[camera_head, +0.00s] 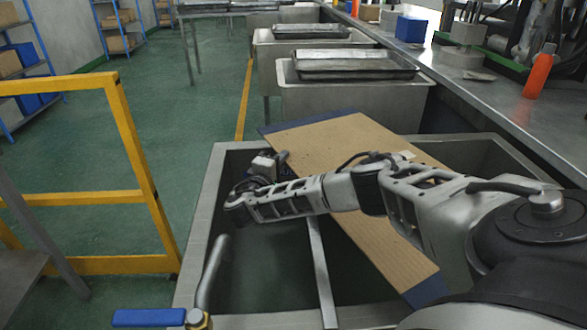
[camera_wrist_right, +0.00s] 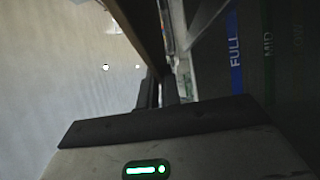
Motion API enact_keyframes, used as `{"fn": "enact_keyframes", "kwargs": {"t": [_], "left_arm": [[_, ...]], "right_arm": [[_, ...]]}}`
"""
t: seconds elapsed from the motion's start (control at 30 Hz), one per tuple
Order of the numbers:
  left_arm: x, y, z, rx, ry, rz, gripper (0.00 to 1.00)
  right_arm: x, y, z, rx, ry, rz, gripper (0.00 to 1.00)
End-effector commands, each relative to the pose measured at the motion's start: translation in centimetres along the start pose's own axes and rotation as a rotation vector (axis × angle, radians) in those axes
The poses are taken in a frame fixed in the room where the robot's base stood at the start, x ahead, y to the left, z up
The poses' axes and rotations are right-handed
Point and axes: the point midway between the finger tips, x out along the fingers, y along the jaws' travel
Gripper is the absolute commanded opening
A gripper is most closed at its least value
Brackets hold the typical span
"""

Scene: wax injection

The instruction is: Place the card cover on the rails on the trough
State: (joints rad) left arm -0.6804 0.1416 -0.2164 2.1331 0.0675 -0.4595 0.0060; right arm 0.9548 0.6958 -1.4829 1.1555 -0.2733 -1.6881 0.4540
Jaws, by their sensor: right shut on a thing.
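The card cover (camera_head: 345,150) is a brown board with blue ends. It lies slanted over the open metal trough (camera_head: 208,205), its far end towards the back rim and its near blue corner over the front right. A narrow metal rail (camera_head: 321,270) crosses the trough opening. My right arm reaches across above the cover. My right gripper (camera_head: 270,165) is at the cover's left edge, shut on it. In the right wrist view the fingers (camera_wrist_right: 157,90) close on a thin brown edge (camera_wrist_right: 143,30). Whether the cover touches the rails cannot be told. My left gripper is not in view.
More troughs (camera_head: 350,103) with metal trays (camera_head: 355,66) stand behind. A metal counter (camera_head: 500,105) with an orange bottle (camera_head: 539,72) runs along the right. A yellow railing (camera_head: 140,160) stands left. A blue-handled valve (camera_head: 150,317) is at the front left.

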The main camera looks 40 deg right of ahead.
Motion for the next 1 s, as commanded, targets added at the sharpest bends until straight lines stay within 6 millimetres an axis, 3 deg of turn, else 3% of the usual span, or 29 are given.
{"fn": "enact_keyframes", "kwargs": {"t": [0.33,0.6,0.63,0.7,1.0], "left_arm": [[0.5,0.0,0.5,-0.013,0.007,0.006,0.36],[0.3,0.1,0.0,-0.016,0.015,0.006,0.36],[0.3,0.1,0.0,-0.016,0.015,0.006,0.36],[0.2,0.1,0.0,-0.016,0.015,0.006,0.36],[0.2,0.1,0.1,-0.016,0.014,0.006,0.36]], "right_arm": [[-0.1,-4.2,-0.1,-0.002,0.001,0.001,0.00],[-0.1,-4.5,-0.1,0.001,0.002,0.000,0.00],[-0.1,-4.6,-0.1,0.003,0.002,-0.001,0.14],[-0.1,-4.6,-0.1,0.003,0.002,-0.001,0.27],[-0.3,-4.6,-0.1,0.000,0.003,-0.001,0.27]]}}
